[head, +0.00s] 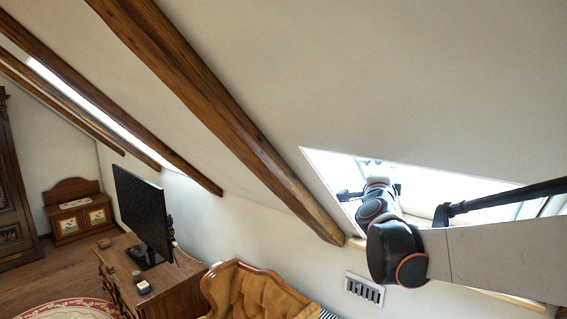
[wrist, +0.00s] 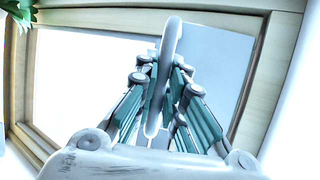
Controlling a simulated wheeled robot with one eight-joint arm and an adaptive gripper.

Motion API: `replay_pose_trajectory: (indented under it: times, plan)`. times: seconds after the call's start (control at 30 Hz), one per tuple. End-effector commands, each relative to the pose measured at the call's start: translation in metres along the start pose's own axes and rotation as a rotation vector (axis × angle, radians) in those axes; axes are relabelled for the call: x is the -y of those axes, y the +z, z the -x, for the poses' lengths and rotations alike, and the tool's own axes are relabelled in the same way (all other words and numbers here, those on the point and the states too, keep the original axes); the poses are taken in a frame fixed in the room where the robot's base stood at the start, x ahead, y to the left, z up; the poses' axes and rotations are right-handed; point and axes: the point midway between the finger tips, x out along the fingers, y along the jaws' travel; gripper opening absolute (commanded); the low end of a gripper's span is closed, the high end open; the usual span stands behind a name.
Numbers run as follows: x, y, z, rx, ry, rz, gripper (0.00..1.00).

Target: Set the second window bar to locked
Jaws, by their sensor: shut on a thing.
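My gripper (wrist: 162,78) is shut on a pale grey, curved window bar (wrist: 170,38) in the wrist view. The teal-padded fingers lie on both sides of the bar, and its rounded upper end rises above them. In the head view, my arm reaches in from the right to the window (head: 335,170) in the sloped ceiling. I cannot tell from these views whether the bar is locked.
A dark rod (head: 505,195) crosses the window area near my arm. A wooden beam (head: 230,110) runs down the slope left of the window. Below are a tan tufted chair (head: 250,290), a wall vent (head: 364,290) and a desk with a monitor (head: 143,212). Green leaves (wrist: 18,8) show at upper left.

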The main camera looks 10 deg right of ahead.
Motion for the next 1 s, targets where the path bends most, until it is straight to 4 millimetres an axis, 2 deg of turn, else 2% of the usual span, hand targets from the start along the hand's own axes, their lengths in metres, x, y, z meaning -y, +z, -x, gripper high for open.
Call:
replay_pose_trajectory:
  times: [0.1,0.23,0.57,0.6,0.67,1.0]
  plan:
    - [-0.01,-0.007,-0.016,-0.003,0.001,0.002,0.0]
    - [-0.011,-0.012,-0.029,-0.003,0.0,0.002,0.0]
    - [-0.009,-0.013,-0.032,-0.001,0.0,0.001,0.0]
    - [-0.009,-0.013,-0.032,-0.001,0.0,0.001,0.19]
    - [-0.009,-0.013,-0.032,-0.001,0.0,0.001,0.31]
    - [-0.008,-0.013,-0.03,-0.001,0.0,0.001,0.31]
